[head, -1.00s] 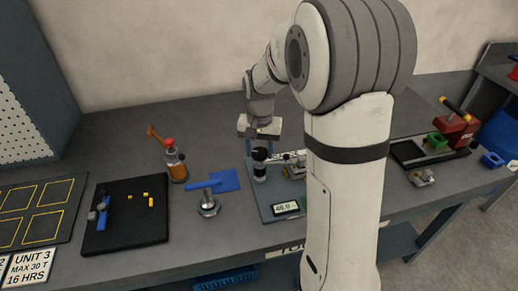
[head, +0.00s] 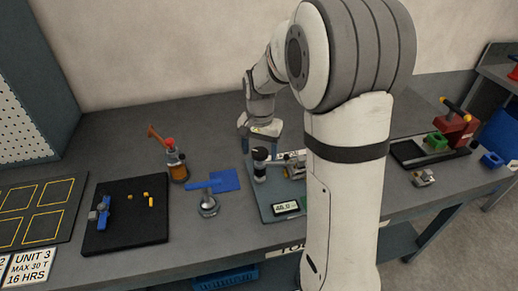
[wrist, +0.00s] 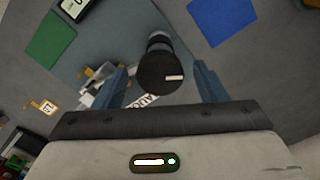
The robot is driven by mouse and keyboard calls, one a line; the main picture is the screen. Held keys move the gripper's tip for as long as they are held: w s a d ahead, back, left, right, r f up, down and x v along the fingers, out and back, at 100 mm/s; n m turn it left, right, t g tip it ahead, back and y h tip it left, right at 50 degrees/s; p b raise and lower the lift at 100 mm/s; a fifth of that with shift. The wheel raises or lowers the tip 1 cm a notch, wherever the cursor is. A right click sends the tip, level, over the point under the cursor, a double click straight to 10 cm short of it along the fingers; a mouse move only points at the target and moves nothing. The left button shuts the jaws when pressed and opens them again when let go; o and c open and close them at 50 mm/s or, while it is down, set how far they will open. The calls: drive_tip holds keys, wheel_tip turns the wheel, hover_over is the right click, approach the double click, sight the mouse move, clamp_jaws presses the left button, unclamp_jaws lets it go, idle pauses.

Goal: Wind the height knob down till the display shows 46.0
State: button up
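The height knob (head: 259,154), a black cylinder with a pale mark on its top, stands at the left of the height-gauge base plate (head: 268,209). In the wrist view the knob (wrist: 162,68) lies between my two blue fingers, with a gap on each side. My gripper (head: 262,146) is open and empty, close above and behind the knob in the head view. The display (head: 286,207) is at the plate's front; its digits look like 46-something but are too small to read surely. It is cut off in the wrist view (wrist: 75,8).
A blue sheet (head: 226,180) and a metal-based tool (head: 208,204) lie left of the plate. An amber bottle (head: 178,168) stands behind them. A black mat (head: 130,225) with small yellow pieces is further left. My arm hides the plate's right part.

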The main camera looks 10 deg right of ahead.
drive_tip(key=shift+r, duration=0.1)
drive_tip(key=shift+r+p, duration=2.6)
drive_tip(key=shift+r, duration=0.85)
drive_tip(key=shift+s, duration=0.1)
drive_tip(key=s+r+n+t, duration=0.1)
drive_tip(key=s+r+n, duration=0.2)
drive_tip(key=s, duration=0.7)
drive_tip(key=s+r+n+t, duration=0.2)
drive_tip(key=s+r+n, duration=0.1)
drive_tip(key=s, duration=0.8)
drive_tip(key=shift+s+r+n, duration=0.2)
drive_tip(key=shift+r+n, duration=0.15)
drive_tip(key=shift+n, duration=0.05)
